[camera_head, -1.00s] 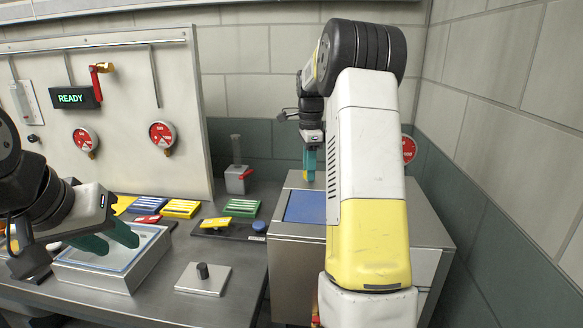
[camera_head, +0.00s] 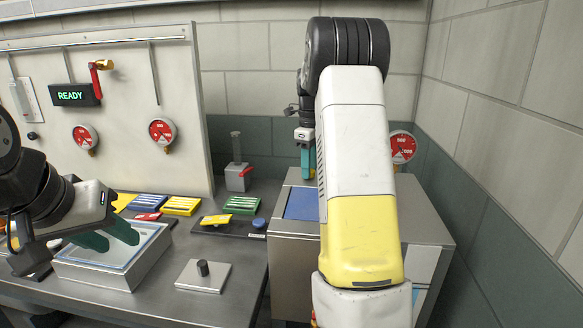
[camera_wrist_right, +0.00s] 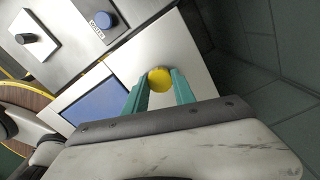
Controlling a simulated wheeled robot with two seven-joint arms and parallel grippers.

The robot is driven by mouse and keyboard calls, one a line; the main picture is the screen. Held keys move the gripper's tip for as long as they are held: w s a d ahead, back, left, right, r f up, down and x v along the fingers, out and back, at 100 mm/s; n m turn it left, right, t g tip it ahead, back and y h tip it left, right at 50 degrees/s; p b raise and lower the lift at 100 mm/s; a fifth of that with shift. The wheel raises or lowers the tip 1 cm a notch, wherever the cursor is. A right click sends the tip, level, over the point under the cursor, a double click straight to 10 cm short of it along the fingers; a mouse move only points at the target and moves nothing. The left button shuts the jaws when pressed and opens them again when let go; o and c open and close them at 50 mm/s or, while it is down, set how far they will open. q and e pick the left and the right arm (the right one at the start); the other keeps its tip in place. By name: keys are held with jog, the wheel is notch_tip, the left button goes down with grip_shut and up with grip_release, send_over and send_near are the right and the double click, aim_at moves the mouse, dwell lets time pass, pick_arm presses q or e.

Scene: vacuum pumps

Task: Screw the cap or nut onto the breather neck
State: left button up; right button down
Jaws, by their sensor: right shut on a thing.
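My right gripper (camera_head: 308,160) hangs over the steel cabinet at the back, mostly hidden behind my own arm in the head view. In the right wrist view its two teal fingers (camera_wrist_right: 159,88) are shut on a round yellow cap (camera_wrist_right: 159,78) at their tips. The steel cabinet top (camera_wrist_right: 150,45) lies beyond the cap. I cannot make out a breather neck; the cap and fingers may hide it. My left gripper (camera_head: 108,238) is open and empty above the shallow metal tray at the left.
A blue pad (camera_head: 303,204) lies on the cabinet top. A red gauge (camera_head: 402,147) stands behind my right arm. The bench holds the tray (camera_head: 95,276), a plate with a black knob (camera_head: 203,276), colored blocks (camera_head: 182,206) and a grey stand (camera_head: 237,178). Walls close off the back and right.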

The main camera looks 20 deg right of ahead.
jog(key=m, duration=0.8)
jog(key=shift+m, duration=0.3)
jog(key=m, duration=0.4)
jog(key=shift+f, duration=0.1)
jog(key=shift+m, duration=0.4)
jog(key=shift+m, duration=1.7)
